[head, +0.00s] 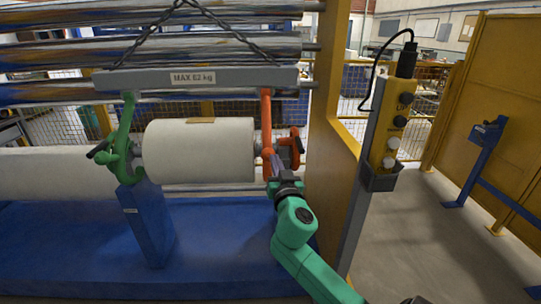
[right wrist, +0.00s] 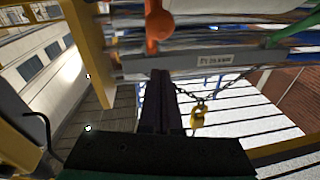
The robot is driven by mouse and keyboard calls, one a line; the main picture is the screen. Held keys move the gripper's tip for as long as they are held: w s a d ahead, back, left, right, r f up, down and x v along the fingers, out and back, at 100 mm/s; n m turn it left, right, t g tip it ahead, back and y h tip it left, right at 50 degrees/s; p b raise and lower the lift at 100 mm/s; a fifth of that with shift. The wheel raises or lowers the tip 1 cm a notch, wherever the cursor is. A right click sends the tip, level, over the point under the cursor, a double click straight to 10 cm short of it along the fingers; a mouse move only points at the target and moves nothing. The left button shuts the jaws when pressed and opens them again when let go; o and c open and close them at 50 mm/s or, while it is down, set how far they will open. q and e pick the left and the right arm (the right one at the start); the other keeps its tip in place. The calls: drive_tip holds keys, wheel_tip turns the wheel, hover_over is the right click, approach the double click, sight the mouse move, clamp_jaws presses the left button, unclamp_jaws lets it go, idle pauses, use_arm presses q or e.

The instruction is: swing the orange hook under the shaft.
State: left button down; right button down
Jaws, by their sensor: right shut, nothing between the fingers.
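The orange hook (head: 266,115) hangs from the right end of the grey lifting beam (head: 225,78), beside the right face of the white roll (head: 200,150). Its lower part is partly hidden by my right gripper (head: 271,160), so I cannot tell whether it is under the shaft. An orange piece (head: 297,148) sticks out to its right. My right gripper is shut and empty, close in front of the hook; I cannot tell whether they touch. In the right wrist view, the shut fingers (right wrist: 160,82) point toward the orange hook (right wrist: 158,25). My left gripper is out of view.
The green hook (head: 126,125) hangs at the roll's left end, above a blue post (head: 147,225). Chains (head: 225,25) hold the beam. A yellow pillar (head: 328,120) and a button box (head: 392,120) stand close right. Open floor (head: 420,240) lies beyond.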

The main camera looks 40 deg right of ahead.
sight(269, 152)
drive_tip(key=w+d, duration=0.1)
drive_tip(key=w+f, duration=0.1)
drive_tip(key=w, duration=0.1)
drive_tip(key=w+d+f, duration=0.1)
drive_tip(key=w, duration=0.1)
drive_tip(key=shift+d+f, duration=0.2)
drive_tip(key=shift+d, duration=0.15)
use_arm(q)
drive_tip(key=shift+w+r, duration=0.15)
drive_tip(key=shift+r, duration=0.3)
